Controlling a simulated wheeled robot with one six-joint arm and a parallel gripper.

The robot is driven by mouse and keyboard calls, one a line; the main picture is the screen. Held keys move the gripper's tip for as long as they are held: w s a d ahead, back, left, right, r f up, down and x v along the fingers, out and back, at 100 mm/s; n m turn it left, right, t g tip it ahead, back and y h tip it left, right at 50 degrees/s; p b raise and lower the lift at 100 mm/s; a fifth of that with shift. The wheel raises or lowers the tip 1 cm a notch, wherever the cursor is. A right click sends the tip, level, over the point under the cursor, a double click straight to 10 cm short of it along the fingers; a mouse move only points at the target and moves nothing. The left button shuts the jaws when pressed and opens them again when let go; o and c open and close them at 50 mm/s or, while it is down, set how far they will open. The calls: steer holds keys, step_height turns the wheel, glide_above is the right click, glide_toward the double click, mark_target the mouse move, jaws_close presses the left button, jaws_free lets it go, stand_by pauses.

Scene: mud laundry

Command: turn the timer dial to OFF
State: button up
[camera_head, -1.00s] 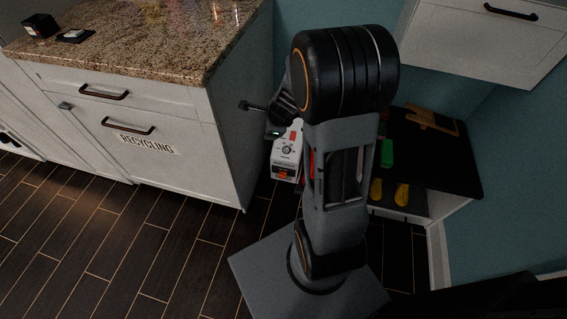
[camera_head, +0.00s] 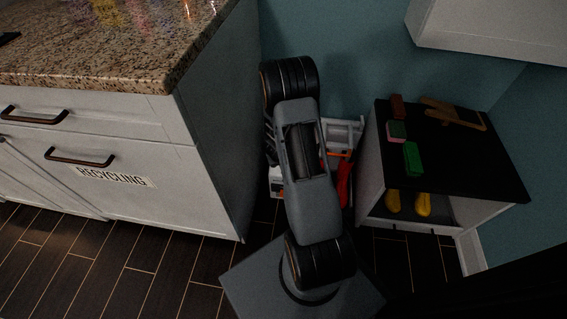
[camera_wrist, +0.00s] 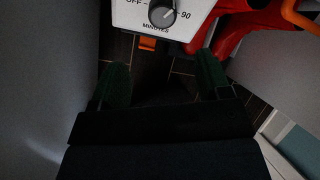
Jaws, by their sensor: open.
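The timer is a white panel (camera_wrist: 125,15) at the top of the wrist view, with a dark round dial (camera_wrist: 161,14) cut by the frame's upper edge. "OFF" is printed left of the dial, "90" to the right and "MINUTES" below. The dial's exact pointing is hard to tell. My gripper (camera_wrist: 163,78) is open and empty, its two dark green-tinted fingertips apart and below the dial in the picture, not touching it. In the head view my arm hides the gripper and most of the timer; a white edge (camera_head: 275,187) shows beside the arm.
A red item (camera_head: 344,182) and an orange bar stand close right of the timer. A white cabinet (camera_head: 215,150) with a granite top is on the left. A black-topped shoe bench (camera_head: 480,165) with brushes stands on the right. Dark floor lies in front.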

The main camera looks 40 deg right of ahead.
steer(key=b+x, duration=0.3)
steer(key=x, duration=0.8)
steer(key=shift+d+f+b, duration=0.25)
steer(key=shift+b, duration=0.05)
steer(key=shift+c, duration=0.3)
steer(key=c, duration=0.9)
steer(key=shift+o, duration=0.2)
